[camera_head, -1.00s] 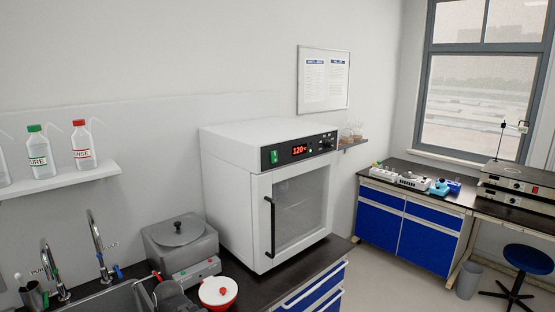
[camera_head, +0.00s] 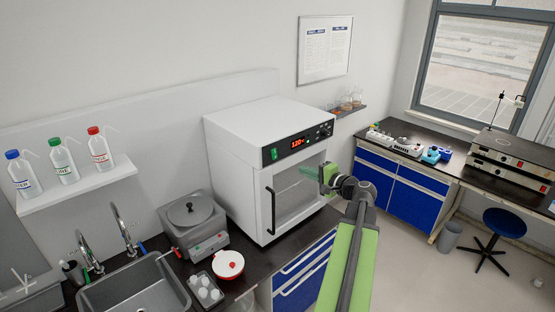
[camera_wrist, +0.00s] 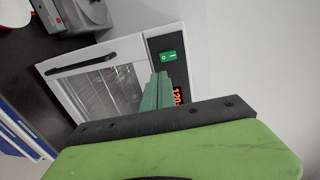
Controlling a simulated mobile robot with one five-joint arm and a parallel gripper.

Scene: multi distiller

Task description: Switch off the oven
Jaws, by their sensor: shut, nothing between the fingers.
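The white oven (camera_head: 262,135) stands on the dark bench with its door closed. Its black panel has a green rocker switch (camera_head: 273,154) at the left end and a red display (camera_head: 297,143) reading 120. The switch also shows in the wrist view (camera_wrist: 168,56), close beyond my fingertips, with the display partly hidden by the fingers. My gripper (camera_head: 303,173) is shut and empty, in front of the oven door, pointing left towards the oven. In the wrist view my gripper (camera_wrist: 161,76) points up at the panel, just short of the switch, with no contact visible.
A black door handle (camera_head: 270,211) stands out from the oven's left front. A grey bath (camera_head: 193,222) and a white-and-red pot (camera_head: 229,264) are left of the oven. A sink (camera_head: 135,285) is at the lower left.

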